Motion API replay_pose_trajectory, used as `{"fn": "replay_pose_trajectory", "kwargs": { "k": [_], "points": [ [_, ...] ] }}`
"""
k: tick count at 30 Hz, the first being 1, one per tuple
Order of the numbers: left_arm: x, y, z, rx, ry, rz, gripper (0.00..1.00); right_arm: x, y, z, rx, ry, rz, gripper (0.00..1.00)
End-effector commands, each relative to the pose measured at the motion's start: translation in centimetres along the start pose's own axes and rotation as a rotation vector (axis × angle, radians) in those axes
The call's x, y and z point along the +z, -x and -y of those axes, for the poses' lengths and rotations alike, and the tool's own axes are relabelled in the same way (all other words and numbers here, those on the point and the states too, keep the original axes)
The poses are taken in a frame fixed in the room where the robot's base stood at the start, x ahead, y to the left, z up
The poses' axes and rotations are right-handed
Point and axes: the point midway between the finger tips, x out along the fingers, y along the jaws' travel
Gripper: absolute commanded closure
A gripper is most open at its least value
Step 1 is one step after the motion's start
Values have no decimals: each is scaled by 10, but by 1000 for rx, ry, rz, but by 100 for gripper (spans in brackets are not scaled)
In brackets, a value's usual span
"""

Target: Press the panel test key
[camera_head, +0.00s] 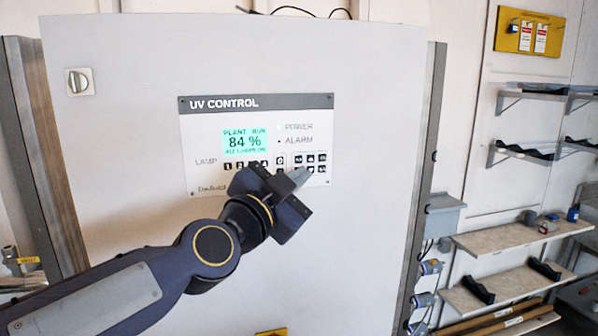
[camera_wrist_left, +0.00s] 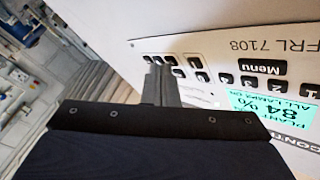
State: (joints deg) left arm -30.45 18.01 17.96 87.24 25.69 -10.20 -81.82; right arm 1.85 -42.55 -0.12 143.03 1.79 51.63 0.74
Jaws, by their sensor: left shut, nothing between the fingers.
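The UV CONTROL panel (camera_head: 258,102) is on the front of a large pale cabinet. Its green display reads 84 %. A boxed group of small black keys (camera_head: 310,158) is at the panel's lower right; their labels are too small for me to tell which is the test key. My left gripper (camera_head: 299,176) is shut and empty, its tips over the lower part of that group, hiding some keys. In the left wrist view the panel is upside down, and the gripper tips (camera_wrist_left: 158,66) lie at the small keys (camera_wrist_left: 195,62). I cannot tell whether they touch. My right gripper is not in view.
A rotary switch (camera_head: 79,82) is at the cabinet's upper left. A grey box (camera_head: 444,214) sits beside the cabinet's right edge. Shelves (camera_head: 522,236) with small items line the wall at right. The cabinet face around the panel is bare.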

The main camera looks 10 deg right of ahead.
Motion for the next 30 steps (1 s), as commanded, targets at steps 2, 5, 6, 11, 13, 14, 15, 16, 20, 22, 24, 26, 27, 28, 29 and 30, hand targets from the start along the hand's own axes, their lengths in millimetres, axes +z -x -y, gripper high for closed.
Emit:
{"fn": "replay_pose_trajectory", "kwargs": {
  "k": [2,5,6,11,13,14,15,16,20,22,24,26,27,28,29,30],
  "points": [
    [1,-1,1,-1,0,0,100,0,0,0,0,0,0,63],
    [0,0,1,0,0,0,100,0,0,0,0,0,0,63],
    [0,0,0,0,0,0,100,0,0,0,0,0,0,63],
    [-4,4,-2,-1,-1,-1,100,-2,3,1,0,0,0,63],
    [-6,6,-3,-1,0,0,100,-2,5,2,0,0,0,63],
    [-6,7,-4,0,0,0,100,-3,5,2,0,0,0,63],
    [-6,8,-5,0,0,1,100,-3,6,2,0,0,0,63],
    [-6,9,-6,0,0,1,100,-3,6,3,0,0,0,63],
    [-6,9,-6,-1,1,1,100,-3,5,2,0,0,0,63],
    [-6,9,-6,-1,1,1,100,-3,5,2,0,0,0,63],
    [-6,9,-6,-1,1,0,100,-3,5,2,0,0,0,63],
    [-7,10,-7,0,0,0,100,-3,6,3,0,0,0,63],
    [-9,11,-7,0,0,0,100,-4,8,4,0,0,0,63],
    [-11,13,-8,0,0,-1,100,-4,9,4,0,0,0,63],
    [-13,14,-10,1,-1,-1,100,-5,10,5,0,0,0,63],
    [-16,17,-11,1,-1,-2,100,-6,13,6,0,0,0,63]
  ]
}}
